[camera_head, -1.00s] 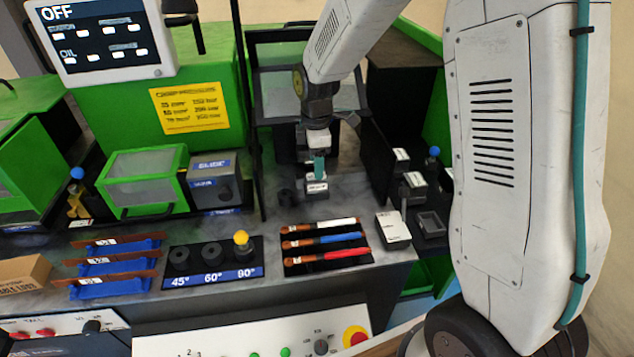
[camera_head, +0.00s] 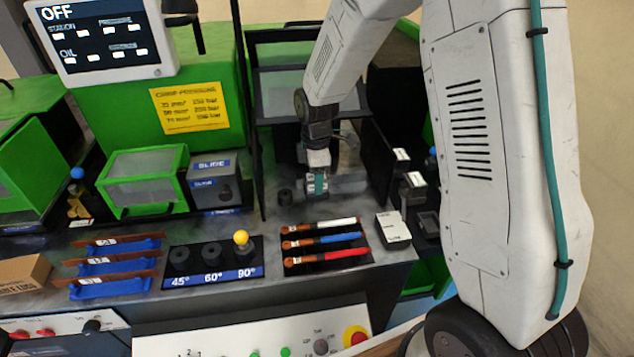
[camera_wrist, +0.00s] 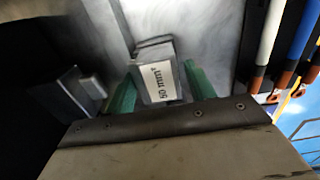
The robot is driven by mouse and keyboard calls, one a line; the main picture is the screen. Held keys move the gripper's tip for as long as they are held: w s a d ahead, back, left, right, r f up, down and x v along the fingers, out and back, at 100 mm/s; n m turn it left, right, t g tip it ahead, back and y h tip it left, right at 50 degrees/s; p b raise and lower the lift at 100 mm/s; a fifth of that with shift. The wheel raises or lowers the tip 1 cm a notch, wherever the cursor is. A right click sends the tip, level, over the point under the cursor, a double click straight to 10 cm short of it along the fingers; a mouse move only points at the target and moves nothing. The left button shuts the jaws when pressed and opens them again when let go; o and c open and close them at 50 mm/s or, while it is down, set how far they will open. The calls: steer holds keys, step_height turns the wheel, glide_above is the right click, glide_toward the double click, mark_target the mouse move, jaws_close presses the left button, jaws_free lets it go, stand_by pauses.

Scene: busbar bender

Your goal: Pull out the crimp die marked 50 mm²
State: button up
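The crimp die marked 50 mm² (camera_wrist: 160,78) is a grey block with a white label, between my gripper's green fingers in the wrist view. My gripper (camera_head: 317,183) is low over the grey worktop in front of the press opening in the head view. The die's lower part is hidden in the wrist view. In the head view the die is too small to read.
Other labelled blocks (camera_head: 413,181) stand at right of the press. A black tray (camera_head: 325,262) with white, blue and red cables lies in front. A white labelled block (camera_head: 393,229) lies right of it.

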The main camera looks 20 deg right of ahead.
steer(key=c, duration=0.7)
steer(key=shift+r, duration=0.15)
steer(key=shift+r, duration=0.45)
steer(key=shift+r, duration=0.25)
steer(key=shift+r, duration=0.7)
steer(key=shift+r, duration=0.1)
steer(key=shift+r, duration=2.45)
